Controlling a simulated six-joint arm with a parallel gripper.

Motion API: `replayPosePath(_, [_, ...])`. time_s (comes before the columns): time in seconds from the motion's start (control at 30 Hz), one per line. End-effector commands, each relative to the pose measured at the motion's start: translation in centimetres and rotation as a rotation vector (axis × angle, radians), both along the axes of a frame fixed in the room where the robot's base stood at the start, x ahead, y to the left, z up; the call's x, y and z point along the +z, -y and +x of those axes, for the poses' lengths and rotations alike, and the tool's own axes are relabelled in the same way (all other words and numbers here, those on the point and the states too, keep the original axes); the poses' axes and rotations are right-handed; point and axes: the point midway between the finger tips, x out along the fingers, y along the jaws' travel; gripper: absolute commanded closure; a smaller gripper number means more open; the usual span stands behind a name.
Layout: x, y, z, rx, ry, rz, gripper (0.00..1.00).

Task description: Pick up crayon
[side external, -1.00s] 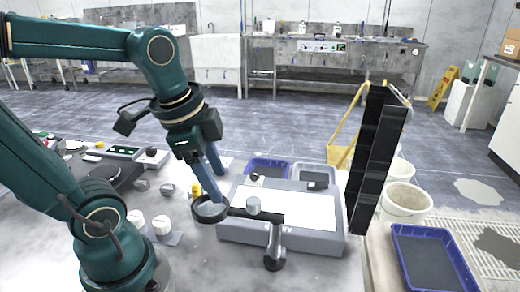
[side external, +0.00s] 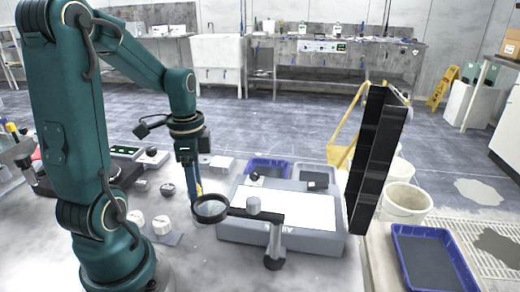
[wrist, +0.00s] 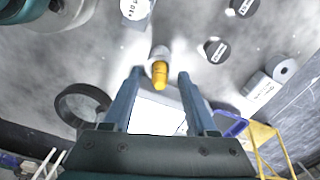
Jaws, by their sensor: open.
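The crayon is a yellow-orange stub (wrist: 160,73) with a pale grey end or base at its far side in the wrist view. In the side view a small yellow part of it (side external: 199,188) shows beside my fingers, just behind the magnifier ring. My gripper (wrist: 159,77) is open, with one blue-grey finger on each side of the crayon and gaps between in the wrist view. In the side view my gripper (side external: 194,192) points almost straight down; its fingertips are partly hidden by the ring. I cannot tell whether the crayon touches anything but its base.
A grey light box (side external: 235,233) with a white top lies to the right. White-topped knobs (side external: 161,224) sit to the left. A black upright rack (side external: 375,160) stands farther right.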

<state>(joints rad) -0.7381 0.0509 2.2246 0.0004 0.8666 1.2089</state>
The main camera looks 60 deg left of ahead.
Motion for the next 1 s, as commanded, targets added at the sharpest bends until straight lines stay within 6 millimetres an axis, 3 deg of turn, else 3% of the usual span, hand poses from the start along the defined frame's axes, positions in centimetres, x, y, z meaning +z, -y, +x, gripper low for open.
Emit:
replayPosePath(0.3, [-0.4, 0.0, 0.0, 0.000, 0.000, 0.001, 0.42])
replayPosePath(0.33, [-0.4, 0.0, 0.0, 0.000, 0.000, 0.001, 0.46])
replayPosePath(0.47, [-0.4, 0.0, 0.0, 0.000, 0.000, 0.001, 0.96])
replayPosePath(0.5, [-0.4, 0.0, 0.0, 0.000, 0.000, 0.001, 1.00])
replayPosePath(0.83, [-0.2, 0.0, 0.0, 0.000, 0.002, 0.001, 1.00])
replayPosePath(1.0, [1.5, -0.1, 0.1, 0.000, 0.006, 0.005, 1.00])
